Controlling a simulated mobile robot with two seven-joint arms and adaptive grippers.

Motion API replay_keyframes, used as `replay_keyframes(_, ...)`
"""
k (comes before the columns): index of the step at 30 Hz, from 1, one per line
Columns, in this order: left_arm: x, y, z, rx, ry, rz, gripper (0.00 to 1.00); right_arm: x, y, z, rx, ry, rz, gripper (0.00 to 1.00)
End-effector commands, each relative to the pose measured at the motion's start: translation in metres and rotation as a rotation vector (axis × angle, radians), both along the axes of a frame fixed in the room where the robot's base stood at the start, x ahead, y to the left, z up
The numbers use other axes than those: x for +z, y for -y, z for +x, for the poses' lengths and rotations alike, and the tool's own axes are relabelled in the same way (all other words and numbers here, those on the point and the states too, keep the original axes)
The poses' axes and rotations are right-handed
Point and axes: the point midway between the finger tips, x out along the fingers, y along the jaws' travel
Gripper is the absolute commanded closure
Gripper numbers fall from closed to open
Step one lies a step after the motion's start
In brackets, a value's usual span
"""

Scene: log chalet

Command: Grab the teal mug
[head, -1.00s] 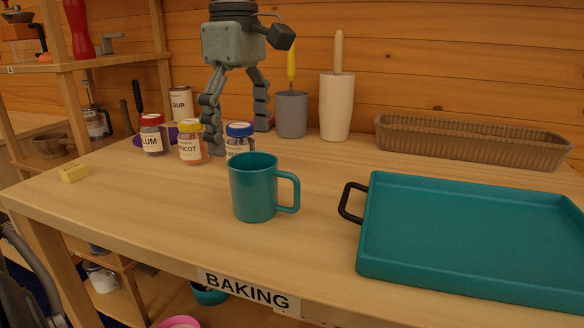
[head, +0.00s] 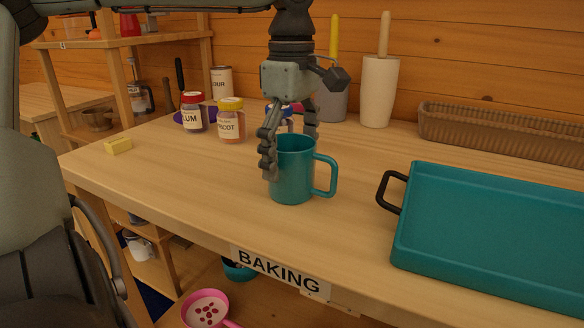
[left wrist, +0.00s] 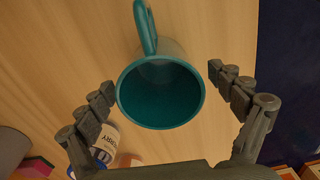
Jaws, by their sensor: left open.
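The teal mug (head: 293,172) stands upright on the wooden table, its handle to the right in the head view. My left gripper (head: 290,160) is open and lowered at the mug, with one finger in front of its left side and the other behind it. In the left wrist view the mug (left wrist: 160,95) sits between the two spread fingers of the gripper (left wrist: 160,95), its mouth facing the camera and its handle pointing up. A gap shows between the mug and the right finger; the left fingertip is close to the rim. My right gripper is not in view.
Jars labelled plum (head: 192,112) and apricot (head: 230,122) stand behind left, with another jar partly hidden behind the gripper. A teal tray (head: 480,235) with a black handle lies to the right. The front tabletop is clear.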

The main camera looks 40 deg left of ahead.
Motion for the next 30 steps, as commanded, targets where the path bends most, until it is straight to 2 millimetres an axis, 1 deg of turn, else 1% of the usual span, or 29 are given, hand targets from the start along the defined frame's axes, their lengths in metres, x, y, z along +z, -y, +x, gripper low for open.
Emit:
replay_keyframes(1, 0.000, 0.000, 0.000, 0.000, 0.000, 0.000, 0.11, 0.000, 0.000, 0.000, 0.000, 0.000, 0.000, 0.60)
replay_keyframes(2, 0.000, 0.000, 0.000, 0.000, 0.000, 0.000, 0.15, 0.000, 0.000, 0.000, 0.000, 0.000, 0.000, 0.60)
replay_keyframes(16, 0.001, 0.000, 0.000, 0.000, 0.000, 0.000, 0.73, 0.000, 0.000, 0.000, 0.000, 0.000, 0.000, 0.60)
replay_keyframes(25, 0.003, 0.000, 0.000, 0.000, 0.002, 0.000, 0.73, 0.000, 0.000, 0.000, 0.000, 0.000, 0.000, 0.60)
replay_keyframes(30, 0.017, 0.000, 0.001, 0.001, 0.002, 0.003, 0.73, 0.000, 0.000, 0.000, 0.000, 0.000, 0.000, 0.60)
